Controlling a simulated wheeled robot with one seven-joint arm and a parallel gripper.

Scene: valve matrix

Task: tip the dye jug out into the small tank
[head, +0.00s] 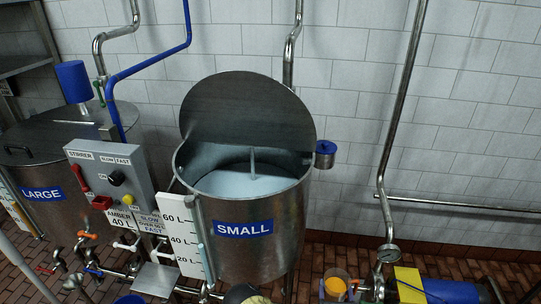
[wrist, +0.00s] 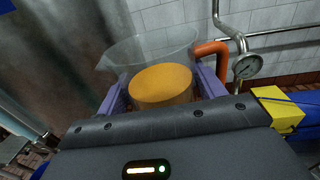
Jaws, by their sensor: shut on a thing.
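The dye jug (wrist: 150,48) is clear, with orange dye inside and an orange handle at its right. My gripper (wrist: 162,88) is shut on it, with a purple finger on each side of the jug. The jug looks about upright in the wrist view. In the head view the jug (head: 336,286) shows at the bottom edge, right of the small tank and well below its rim. The small tank (head: 262,255) is steel with a blue SMALL label. Its hinged lid (head: 245,110) stands half open, and pale liquid shows inside. Most of my gripper is out of the head view.
The large tank (head: 60,215) stands at left, its lid down. A stirrer control box (head: 112,190) and several coloured valves sit between the tanks. A vertical pipe with a gauge (head: 389,254) rises right of the jug, near a yellow block (head: 409,284) and blue motor. The tiled wall is behind.

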